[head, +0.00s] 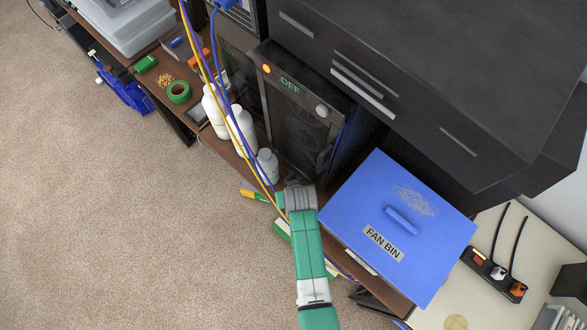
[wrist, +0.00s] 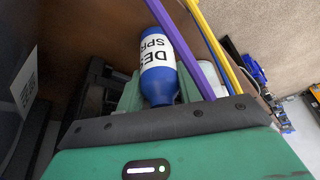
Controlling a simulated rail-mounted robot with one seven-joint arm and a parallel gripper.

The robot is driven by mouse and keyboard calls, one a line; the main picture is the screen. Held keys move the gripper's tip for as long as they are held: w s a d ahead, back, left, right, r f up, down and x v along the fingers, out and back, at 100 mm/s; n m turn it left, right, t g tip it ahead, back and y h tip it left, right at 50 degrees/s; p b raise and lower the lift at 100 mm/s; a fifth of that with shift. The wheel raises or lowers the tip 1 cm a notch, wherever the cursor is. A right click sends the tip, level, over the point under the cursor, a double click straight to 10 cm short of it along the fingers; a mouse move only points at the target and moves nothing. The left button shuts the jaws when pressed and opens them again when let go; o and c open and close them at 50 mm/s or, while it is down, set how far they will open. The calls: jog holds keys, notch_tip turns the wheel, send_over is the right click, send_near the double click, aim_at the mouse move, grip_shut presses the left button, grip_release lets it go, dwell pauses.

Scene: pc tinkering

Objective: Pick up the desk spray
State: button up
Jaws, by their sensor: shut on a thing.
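The desk spray (wrist: 160,55) is a blue bottle with a white label reading "DES… SPR…" in the wrist view. My gripper (wrist: 158,92) is shut on it, with pale green finger parts on either side of the bottle. The bottle's far end reaches over the brown shelf board, and I cannot tell whether it is clear of the surface. In the head view my gripper (head: 290,185) is at the shelf edge, mostly hidden under my wrist. The desk spray cannot be made out there.
White bottles (head: 240,130) stand left of my gripper by a black PC case (head: 298,115) marked OFF. A blue FAN BIN (head: 350,205) is close on the right. Yellow, purple and blue cables (head: 222,85) hang across the shelf. Open carpet (head: 110,220) lies left.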

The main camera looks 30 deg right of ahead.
jog(key=shift+a+r, duration=0.2)
jog(key=shift+r, duration=0.3)
notch_tip(320, 180, up, 6)
jog(key=shift+r, duration=0.2)
jog(key=s+a, duration=0.3)
jog(key=a, duration=0.6)
jog(key=s+a+b, duration=0.1)
jog(key=s+a, duration=0.3)
jog(key=a, duration=0.5)
jog(key=shift+s+a+f, duration=0.15)
jog(key=shift+f, duration=0.05)
